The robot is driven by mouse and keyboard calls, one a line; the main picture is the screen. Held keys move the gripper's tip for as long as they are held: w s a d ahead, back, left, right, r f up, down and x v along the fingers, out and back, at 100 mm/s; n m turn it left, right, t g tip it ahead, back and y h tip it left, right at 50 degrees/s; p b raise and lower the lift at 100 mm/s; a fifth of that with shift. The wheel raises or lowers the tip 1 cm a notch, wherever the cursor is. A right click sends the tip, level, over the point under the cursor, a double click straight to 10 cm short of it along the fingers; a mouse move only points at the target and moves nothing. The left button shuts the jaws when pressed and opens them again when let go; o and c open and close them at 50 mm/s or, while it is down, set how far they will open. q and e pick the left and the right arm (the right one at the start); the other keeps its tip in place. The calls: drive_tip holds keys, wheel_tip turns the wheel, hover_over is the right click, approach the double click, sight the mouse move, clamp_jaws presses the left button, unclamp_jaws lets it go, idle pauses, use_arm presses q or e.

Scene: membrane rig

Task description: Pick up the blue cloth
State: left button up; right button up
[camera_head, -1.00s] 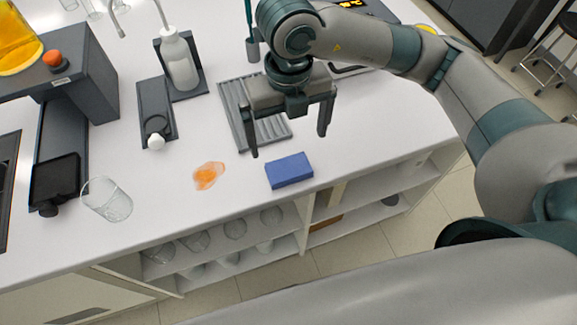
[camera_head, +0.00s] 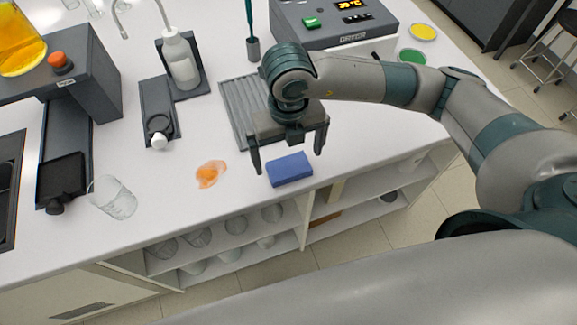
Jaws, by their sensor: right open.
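The blue cloth (camera_head: 289,170), a folded flat block, lies on the white bench near its front edge. My right gripper (camera_head: 288,163) is open and points down. Its two fingers stand apart, above or just behind the cloth, with the left fingertip near the cloth's left end and the right fingertip beyond its back right. I cannot tell the exact height, and nothing is between the fingers. My left gripper is not in view.
An orange spill (camera_head: 210,174) lies left of the cloth. A grey ribbed tray (camera_head: 243,112) lies behind the gripper, and a dryer (camera_head: 335,25) stands at the back. The bench front is clear around the cloth.

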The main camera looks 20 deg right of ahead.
sight(289, 166)
drive_tip(key=shift+f+p, duration=0.6)
drive_tip(key=shift+p, duration=0.05)
wheel_tip(289, 166, down, 3)
drive_tip(key=shift+p, duration=0.6)
drive_tip(key=shift+w+f, duration=0.1)
drive_tip(key=shift+f, duration=0.2)
drive_tip(key=c, duration=1)
